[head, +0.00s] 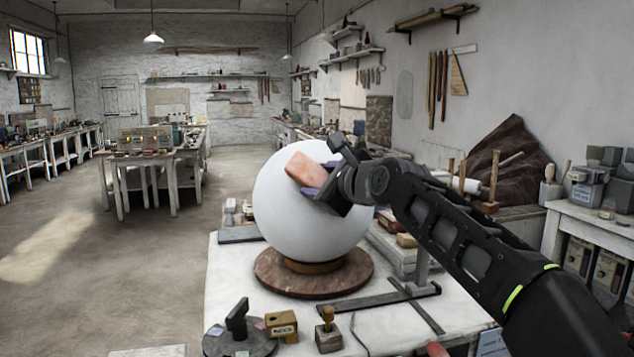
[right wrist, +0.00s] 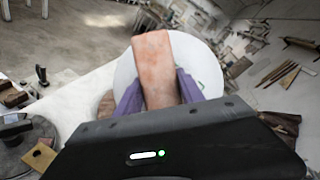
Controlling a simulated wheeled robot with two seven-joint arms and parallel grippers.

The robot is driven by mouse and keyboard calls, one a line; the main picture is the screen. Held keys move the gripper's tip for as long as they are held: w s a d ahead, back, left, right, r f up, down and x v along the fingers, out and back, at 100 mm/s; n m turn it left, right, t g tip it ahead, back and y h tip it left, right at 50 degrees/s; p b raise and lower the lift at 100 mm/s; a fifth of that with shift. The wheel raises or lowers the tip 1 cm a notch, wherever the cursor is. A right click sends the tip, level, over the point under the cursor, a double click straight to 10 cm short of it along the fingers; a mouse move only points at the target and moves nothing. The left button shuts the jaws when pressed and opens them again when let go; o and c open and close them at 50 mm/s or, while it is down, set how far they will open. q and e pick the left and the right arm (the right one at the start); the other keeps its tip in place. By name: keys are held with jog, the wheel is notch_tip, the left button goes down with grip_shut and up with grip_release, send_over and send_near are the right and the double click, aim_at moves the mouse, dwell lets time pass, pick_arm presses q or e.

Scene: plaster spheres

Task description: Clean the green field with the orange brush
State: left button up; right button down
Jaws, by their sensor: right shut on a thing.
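The orange brush (head: 306,169) looks like a plain salmon-orange block; I see no bristles. My right gripper (head: 318,180) is shut on it with purple fingers, one on each side, as the right wrist view shows the brush (right wrist: 157,70) between them. A large white plaster sphere (head: 300,220) stands on a round brown base (head: 350,278). The brush is in front of the sphere's upper part; I cannot tell whether they touch. The green field is not clear: only thin green marks (right wrist: 205,84) show at the sphere's right edge in the right wrist view. My left gripper is not in view.
The sphere's base is on a white worktable (head: 240,280). A round dark plate (head: 222,344), a brass block (head: 281,325) and a small metal block (head: 328,338) stand at the front. A dark metal square (head: 385,299) lies at right. Floor at left is open.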

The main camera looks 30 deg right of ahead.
jog(key=shift+s+d+f+b, duration=0.15)
jog(key=shift+s+b, duration=0.1)
jog(key=shift+s, duration=0.2)
jog(key=shift+s+d+f+b, duration=0.1)
jog(key=shift+s+d+b, duration=0.1)
jog(key=shift+s, duration=0.25)
jog(key=shift+r, duration=0.1)
jog(key=shift+s+a+r, duration=0.25)
jog(key=shift+s+a, duration=0.05)
jog(key=shift+s, duration=0.2)
jog(key=shift+s+a+r, duration=0.25)
jog(key=shift+s, duration=0.25)
jog(key=s, duration=0.1)
jog(key=s+a+r, duration=0.1)
jog(key=s+p, duration=0.1)
jog(key=shift+s+a+r, duration=0.1)
jog(key=shift+a+r, duration=0.15)
jog(key=shift+r, duration=0.15)
